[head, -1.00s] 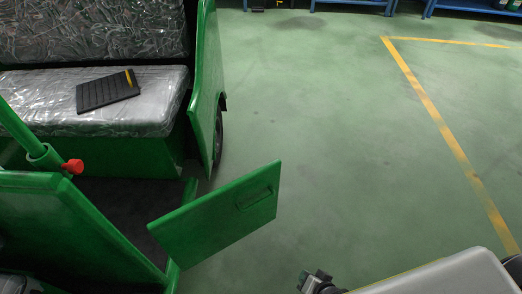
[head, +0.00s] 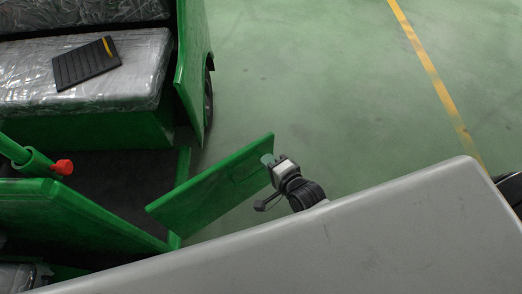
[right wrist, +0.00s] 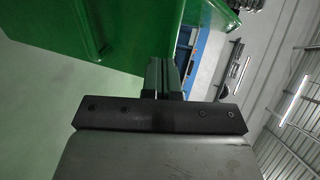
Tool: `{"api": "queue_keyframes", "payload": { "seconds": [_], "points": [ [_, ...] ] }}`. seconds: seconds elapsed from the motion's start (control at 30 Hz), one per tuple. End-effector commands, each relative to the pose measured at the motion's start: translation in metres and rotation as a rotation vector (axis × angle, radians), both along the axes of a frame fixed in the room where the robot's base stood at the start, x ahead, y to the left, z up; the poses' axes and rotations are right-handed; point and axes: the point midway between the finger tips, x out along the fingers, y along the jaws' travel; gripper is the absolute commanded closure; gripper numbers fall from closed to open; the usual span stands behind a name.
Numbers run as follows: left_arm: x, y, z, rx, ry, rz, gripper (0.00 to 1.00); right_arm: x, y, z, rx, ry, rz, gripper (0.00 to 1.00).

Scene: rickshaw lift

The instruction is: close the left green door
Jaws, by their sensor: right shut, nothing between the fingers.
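The green door (head: 215,188) of the rickshaw stands open, swung out from the green body over the floor. Its recessed handle shows near its free end. My right gripper (head: 268,160) is shut and empty at the door's free edge. In the head view it overlaps that edge; I cannot tell for sure whether it touches. In the right wrist view the shut fingers (right wrist: 162,78) point at the edge of the green door panel (right wrist: 110,30). My left gripper is not in view.
The rickshaw's plastic-wrapped seat (head: 130,80) carries a black slatted panel (head: 86,63). A green post with a red knob (head: 62,167) stands at the left. Green floor (head: 310,80) with a yellow line (head: 425,60) is clear to the right.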

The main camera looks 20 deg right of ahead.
Motion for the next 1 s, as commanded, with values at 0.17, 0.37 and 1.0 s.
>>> {"api": "queue_keyframes", "payload": {
  "seconds": [0.17, 0.37, 1.0],
  "points": [
    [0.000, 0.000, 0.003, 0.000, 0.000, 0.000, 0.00, 0.026, 0.008, 0.001, -0.001, 0.000, 0.000, 1.00],
    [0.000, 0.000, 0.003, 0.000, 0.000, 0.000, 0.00, 0.036, 0.011, 0.000, 0.000, 0.001, 0.000, 1.00],
    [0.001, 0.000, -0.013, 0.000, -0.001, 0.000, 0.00, 0.059, 0.015, -0.003, -0.007, -0.004, 0.062, 1.00]
  ]
}}
